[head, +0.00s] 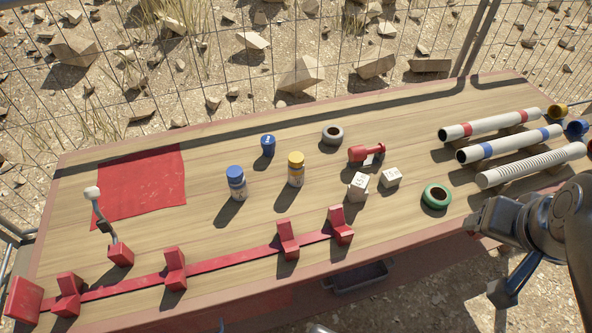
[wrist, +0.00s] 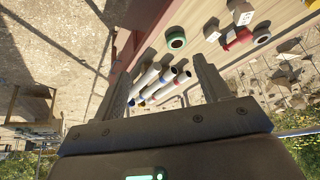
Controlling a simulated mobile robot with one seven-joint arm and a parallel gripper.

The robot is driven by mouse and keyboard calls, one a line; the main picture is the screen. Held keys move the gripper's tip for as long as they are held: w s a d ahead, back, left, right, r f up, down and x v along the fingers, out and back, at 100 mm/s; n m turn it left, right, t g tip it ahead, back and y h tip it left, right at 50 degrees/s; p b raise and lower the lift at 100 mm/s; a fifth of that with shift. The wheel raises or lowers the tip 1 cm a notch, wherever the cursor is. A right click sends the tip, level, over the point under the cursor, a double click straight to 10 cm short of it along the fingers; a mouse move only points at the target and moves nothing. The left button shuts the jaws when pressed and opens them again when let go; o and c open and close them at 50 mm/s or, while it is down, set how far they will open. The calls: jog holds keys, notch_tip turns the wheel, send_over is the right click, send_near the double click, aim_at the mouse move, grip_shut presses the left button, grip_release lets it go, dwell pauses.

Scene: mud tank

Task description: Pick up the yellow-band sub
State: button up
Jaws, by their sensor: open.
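A short piece with a yellow ring (head: 557,111) sits at the right end of the table, past the far end of the red-banded pipe; it is the only yellow-banded pipe piece I make out. Similar pieces with blue (head: 577,127) and red ends stand beside it, the red one cut by the picture edge. In the wrist view they are too small to tell apart for certain, near the far pipe ends. My gripper (wrist: 161,64) is open and empty, its two fingers apart, with the pipes showing between and beyond them. In the head view my arm is at the lower right.
A red-banded pipe (head: 490,124), a blue-banded pipe (head: 509,144) and a ribbed hose (head: 530,167) lie on supports. A green ring (head: 436,196), white blocks (head: 391,177), a red tool (head: 367,152) and bottles (head: 296,169) stand left. Wire fence (head: 300,40) runs behind.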

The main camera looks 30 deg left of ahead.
jog(key=w+a+r+g+y, duration=0.1)
jog(key=w+a+g, duration=0.1)
jog(key=w+a, duration=0.75)
jog(key=n+g+h, duration=0.1)
jog(key=g, duration=0.2)
send_over(297, 157)
jog(key=f, duration=1.4)
jog(key=shift+s, duration=0.3)
jog(key=f, duration=0.5)
jog(key=shift+s+a+f, duration=0.1)
jog(key=shift+a+f, duration=0.15)
jog(key=shift+w+d+f, duration=0.1)
jog(key=shift+w+f, duration=0.1)
jog(key=shift+f, duration=1.3)
jog(key=shift+w+d+f, duration=0.1)
jog(key=shift+w+f, duration=0.1)
jog(key=shift+f, duration=1.3)
jog(key=shift+c, duration=0.3)
